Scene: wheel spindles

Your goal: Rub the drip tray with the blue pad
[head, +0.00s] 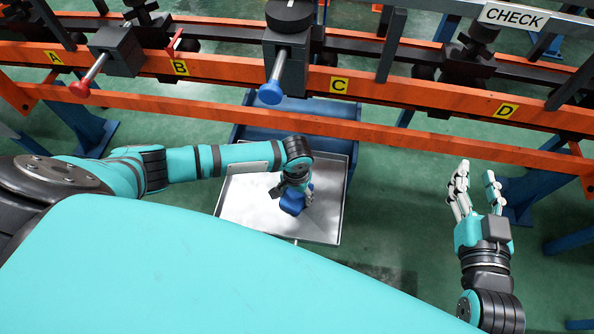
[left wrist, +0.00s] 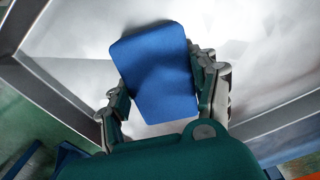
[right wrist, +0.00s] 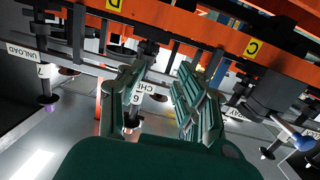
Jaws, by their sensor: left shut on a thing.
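The drip tray (head: 256,205) is a shallow, light metal tray with a raised rim, low down below the orange rails. It also shows in the left wrist view (left wrist: 266,100). The blue pad (head: 293,199) is over the tray's inside, right of its middle. My left gripper (head: 298,194) is shut on the blue pad, whose broad face shows between the fingers in the left wrist view (left wrist: 158,75). Whether the pad touches the tray floor is hard to tell. My right gripper (head: 475,180) is open and empty, off to the right of the tray.
Orange rails (head: 330,130) with labels A to D run across above the tray. A blue-handled spindle (head: 271,92) and a red-handled spindle (head: 80,88) stick out from the rails. A dark blue box (head: 245,130) lies behind the tray. Green floor is clear between tray and right gripper.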

